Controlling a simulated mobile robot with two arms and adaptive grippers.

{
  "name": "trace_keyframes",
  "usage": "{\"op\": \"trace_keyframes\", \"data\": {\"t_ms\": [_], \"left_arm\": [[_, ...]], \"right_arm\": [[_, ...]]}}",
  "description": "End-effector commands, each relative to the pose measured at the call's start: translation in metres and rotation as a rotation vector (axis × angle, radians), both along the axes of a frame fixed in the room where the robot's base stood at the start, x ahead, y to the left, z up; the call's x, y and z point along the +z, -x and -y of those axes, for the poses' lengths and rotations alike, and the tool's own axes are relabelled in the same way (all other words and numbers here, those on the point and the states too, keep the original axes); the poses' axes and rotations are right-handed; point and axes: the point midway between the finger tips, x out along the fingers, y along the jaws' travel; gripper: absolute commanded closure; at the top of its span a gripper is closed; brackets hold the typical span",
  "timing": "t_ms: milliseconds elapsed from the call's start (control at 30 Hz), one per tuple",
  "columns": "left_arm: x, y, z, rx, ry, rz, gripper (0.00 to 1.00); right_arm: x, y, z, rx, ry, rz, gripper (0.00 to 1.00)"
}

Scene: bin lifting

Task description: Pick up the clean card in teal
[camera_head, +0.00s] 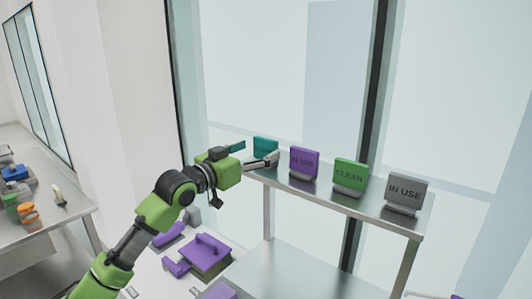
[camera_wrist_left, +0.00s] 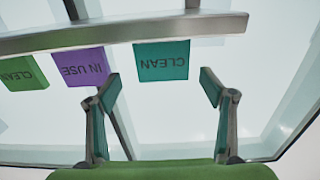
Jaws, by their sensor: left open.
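The teal card (camera_head: 265,146) stands at the left end of the metal shelf (camera_head: 330,207), partly hidden behind my left gripper (camera_head: 258,154). In the left wrist view, which shows the scene upside down, the teal card (camera_wrist_left: 162,62) reads CLEAN. There my left gripper (camera_wrist_left: 160,86) is open, its two fingers spread wide. The card appears centred between the fingertips but beyond them, and I see no contact. My right gripper is not in view.
A purple IN USE card (camera_head: 304,162), a green CLEAN card (camera_head: 350,174) and a grey IN USE card (camera_head: 407,190) stand to the right on the shelf. Purple bins (camera_head: 205,254) lie lower down. A side table (camera_head: 50,227) stands at left. Glass panels rise behind the shelf.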

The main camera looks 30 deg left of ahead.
Motion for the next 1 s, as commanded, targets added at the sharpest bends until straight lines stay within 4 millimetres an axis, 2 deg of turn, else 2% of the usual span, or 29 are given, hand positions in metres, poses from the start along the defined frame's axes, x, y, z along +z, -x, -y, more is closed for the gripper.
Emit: {"op": "trace_keyframes", "data": {"t_ms": [33, 133, 233, 367, 500, 667, 833, 1000], "left_arm": [[0.003, -0.004, -0.001, 0.001, 0.002, 0.001, 0.25], [0.006, -0.016, -0.002, 0.001, 0.003, 0.000, 0.25], [0.006, -0.031, -0.003, 0.001, 0.004, 0.000, 0.25], [0.003, -0.046, -0.001, 0.000, 0.004, 0.000, 0.25], [0.000, -0.051, -0.001, 0.000, 0.000, 0.000, 0.25], [-0.001, -0.051, -0.001, 0.000, 0.000, 0.000, 0.25], [0.000, -0.051, -0.001, 0.000, 0.000, 0.000, 0.67], [0.000, -0.051, -0.001, 0.000, 0.000, 0.000, 0.68]], "right_arm": [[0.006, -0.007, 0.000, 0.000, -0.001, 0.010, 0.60], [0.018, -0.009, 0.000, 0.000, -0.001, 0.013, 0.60], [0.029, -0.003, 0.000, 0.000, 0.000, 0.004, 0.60], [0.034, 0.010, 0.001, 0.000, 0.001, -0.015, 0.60], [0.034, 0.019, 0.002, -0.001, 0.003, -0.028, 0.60], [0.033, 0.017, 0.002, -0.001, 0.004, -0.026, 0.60], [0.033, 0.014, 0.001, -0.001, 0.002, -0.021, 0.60], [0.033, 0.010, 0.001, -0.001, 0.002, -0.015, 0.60]]}}
